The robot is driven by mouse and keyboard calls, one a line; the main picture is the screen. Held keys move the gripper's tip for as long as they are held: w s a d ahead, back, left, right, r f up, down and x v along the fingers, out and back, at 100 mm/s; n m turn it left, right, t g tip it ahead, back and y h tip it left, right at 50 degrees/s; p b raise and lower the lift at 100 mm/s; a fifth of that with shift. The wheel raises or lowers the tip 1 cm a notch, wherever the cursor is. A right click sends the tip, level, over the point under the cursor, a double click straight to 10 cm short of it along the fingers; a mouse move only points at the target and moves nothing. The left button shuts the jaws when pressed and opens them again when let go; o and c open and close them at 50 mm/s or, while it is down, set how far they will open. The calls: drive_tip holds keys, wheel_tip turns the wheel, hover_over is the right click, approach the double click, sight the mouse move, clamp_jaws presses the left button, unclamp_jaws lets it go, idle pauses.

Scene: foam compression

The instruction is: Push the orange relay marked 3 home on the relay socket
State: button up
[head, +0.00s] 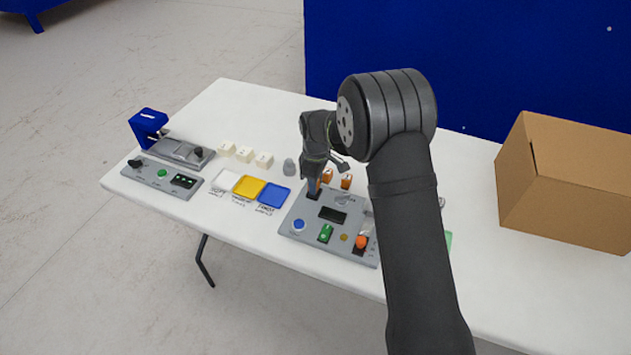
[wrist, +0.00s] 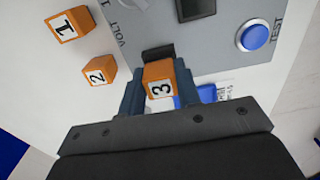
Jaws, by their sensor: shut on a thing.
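The orange relay marked 3 (wrist: 160,86) is between the fingers of my gripper (wrist: 158,98) in the wrist view, with its number facing the camera. My gripper is shut on it. The black relay socket (wrist: 158,53) shows just beyond the relay on the grey panel. In the head view my gripper (head: 314,184) points down at the socket (head: 313,196) at the panel's upper left. The relay is mostly hidden there by the fingers. I cannot tell how deep the relay sits in the socket.
Orange relays marked 1 (wrist: 70,24) and 2 (wrist: 98,70) stand beside the grey panel (head: 300,212). The panel has a blue TEST button (wrist: 256,36), a display and other controls. White, yellow and blue trays (head: 272,196) lie to the left. A cardboard box (head: 565,185) stands right.

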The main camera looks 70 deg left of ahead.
drive_tip(key=shift+f, duration=0.6)
drive_tip(key=o, duration=1.1)
drive_tip(key=shift+c, duration=0.2)
drive_tip(key=shift+r, duration=0.1)
wheel_tip(320, 180, up, 17)
drive_tip(key=shift+r, duration=0.1)
wheel_tip(320, 180, down, 17)
drive_tip(key=shift+f, duration=0.2)
drive_tip(key=shift+r, duration=0.15)
